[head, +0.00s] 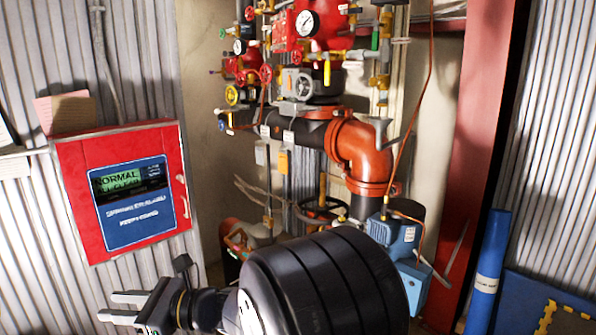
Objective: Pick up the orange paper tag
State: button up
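A small orange tag (283,162) hangs below the dark horizontal pipe, near the picture's middle. It is small, and I cannot tell its material. My gripper (108,307) is at the lower left, below the red panel. Its two pale fingers point left with a gap between them, open and empty. The gripper is well apart from the orange tag, to its lower left.
A red alarm panel (71,170) is on the corrugated wall, with pinkish papers (65,112) at its top. Valves, gauges and an orange pipe elbow (362,150) crowd the middle. A blue motor (393,238) and blue tube (487,275) are at right.

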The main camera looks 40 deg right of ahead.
aim_at(282, 159)
jog(key=i+z, duration=0.1)
jog(key=z, duration=0.4)
jog(key=i+l+z, duration=0.1)
jog(key=z, duration=0.4)
jog(key=i+z, duration=0.15)
jog(key=z, duration=0.35)
jog(key=i+j, duration=0.2)
jog(key=i, duration=0.3)
jog(key=i+j, duration=0.15)
jog(key=i, duration=0.4)
jog(key=i+j, duration=0.2)
jog(key=i, duration=0.3)
